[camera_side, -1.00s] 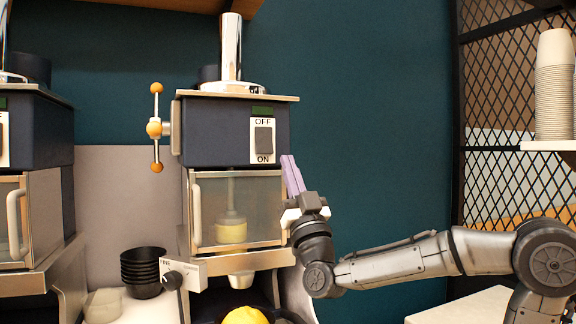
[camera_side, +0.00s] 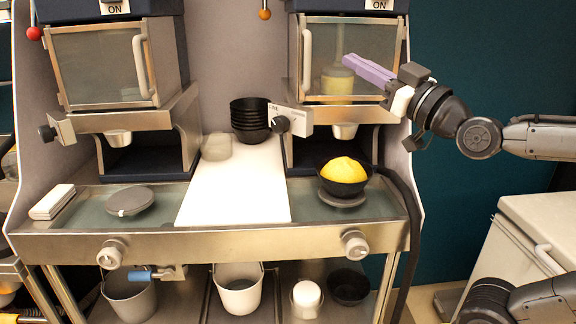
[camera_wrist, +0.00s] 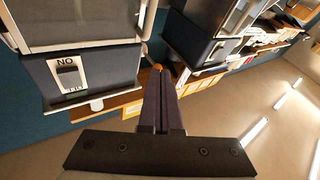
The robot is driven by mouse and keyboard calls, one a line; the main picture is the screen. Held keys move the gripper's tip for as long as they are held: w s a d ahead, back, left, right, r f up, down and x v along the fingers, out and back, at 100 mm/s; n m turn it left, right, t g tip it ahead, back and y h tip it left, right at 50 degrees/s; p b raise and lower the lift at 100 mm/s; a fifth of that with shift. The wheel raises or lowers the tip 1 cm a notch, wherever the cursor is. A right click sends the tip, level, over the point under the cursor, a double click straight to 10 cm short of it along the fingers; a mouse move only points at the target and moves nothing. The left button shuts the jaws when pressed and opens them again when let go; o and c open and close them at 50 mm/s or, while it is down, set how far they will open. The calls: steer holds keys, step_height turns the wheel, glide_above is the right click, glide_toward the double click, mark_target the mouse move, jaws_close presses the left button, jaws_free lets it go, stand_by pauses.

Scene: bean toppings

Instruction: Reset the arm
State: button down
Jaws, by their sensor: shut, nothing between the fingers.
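My gripper (camera_side: 370,68) has long purple fingers that lie together, shut and empty. In the side view it points left, at the right front of the right machine's glass door (camera_side: 345,57). I cannot tell whether it touches the door. In the wrist view my gripper (camera_wrist: 161,72) shows as two dark fingers side by side with nothing between them. The arm comes in from the right edge of the side view.
A black bowl heaped with yellow food (camera_side: 344,170) sits below the right machine's spout. Stacked black bowls (camera_side: 250,115) stand on the white counter board (camera_side: 235,190). A white cabinet (camera_side: 535,225) stands at lower right. The teal wall area beyond is clear.

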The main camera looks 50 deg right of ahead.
steer(key=s+a+f+g+y, duration=0.1)
steer(key=s+f+g, duration=0.3)
steer(key=f, duration=0.5)
steer(key=s+a+f+g+y, duration=0.1)
steer(key=s+f+g, duration=0.4)
steer(key=f, duration=0.3)
steer(key=s+a+f+g+y, duration=0.1)
steer(key=s+f+g, duration=0.4)
steer(key=f, duration=0.4)
steer(key=shift+a+f+g, duration=0.35)
steer(key=shift+a+g, duration=0.05)
steer(key=shift+g, duration=0.3)
